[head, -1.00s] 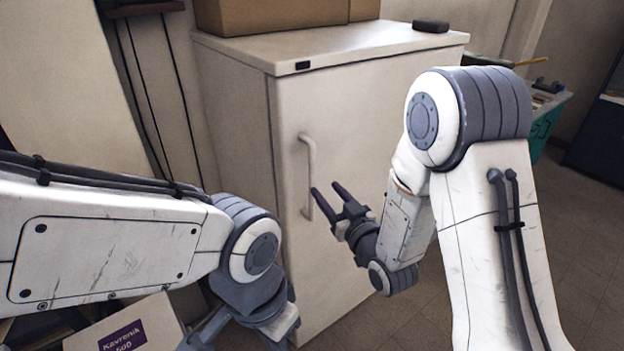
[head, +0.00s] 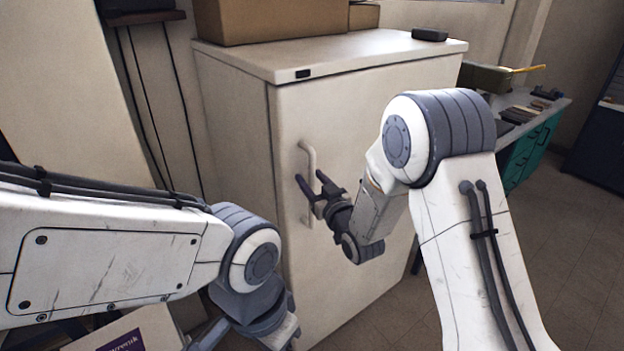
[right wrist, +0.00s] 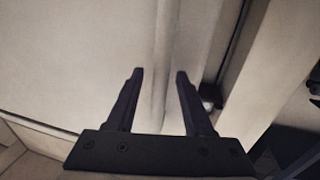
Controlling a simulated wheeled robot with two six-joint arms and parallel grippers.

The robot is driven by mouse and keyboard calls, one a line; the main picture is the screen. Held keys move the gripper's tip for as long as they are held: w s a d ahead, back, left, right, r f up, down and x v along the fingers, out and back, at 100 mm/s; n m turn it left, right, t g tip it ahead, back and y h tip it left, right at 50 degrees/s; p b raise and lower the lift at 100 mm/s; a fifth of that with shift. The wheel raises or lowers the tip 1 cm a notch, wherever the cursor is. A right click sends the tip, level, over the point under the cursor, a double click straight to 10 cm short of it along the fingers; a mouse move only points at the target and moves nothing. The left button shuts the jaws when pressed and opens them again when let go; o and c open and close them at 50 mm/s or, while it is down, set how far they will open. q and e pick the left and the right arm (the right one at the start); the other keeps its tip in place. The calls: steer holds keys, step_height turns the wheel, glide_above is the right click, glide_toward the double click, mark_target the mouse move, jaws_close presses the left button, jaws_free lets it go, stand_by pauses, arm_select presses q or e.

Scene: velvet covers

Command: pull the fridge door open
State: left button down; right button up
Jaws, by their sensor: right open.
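The fridge (head: 232,140) is a pale, waist-high cabinet with its door (head: 340,115) shut. A pale vertical bar handle (head: 311,157) stands near the door's left edge. My right gripper (head: 309,177) is open at the handle, its two dark fingers pointing left, one on either side of the bar. In the right wrist view the pale handle (right wrist: 160,75) runs up between the spread fingertips (right wrist: 159,72). I cannot tell whether either finger touches it. My left arm comes in at lower left, but its fingers are out of frame.
Cardboard boxes (head: 270,20) and a small dark object (head: 429,34) sit on the fridge top. A box with a purple label (head: 125,338) lies at lower left. A bench with teal drawers (head: 530,150) stands at right. The floor (head: 560,250) there is open.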

jaws_close()
stand_by(1.3)
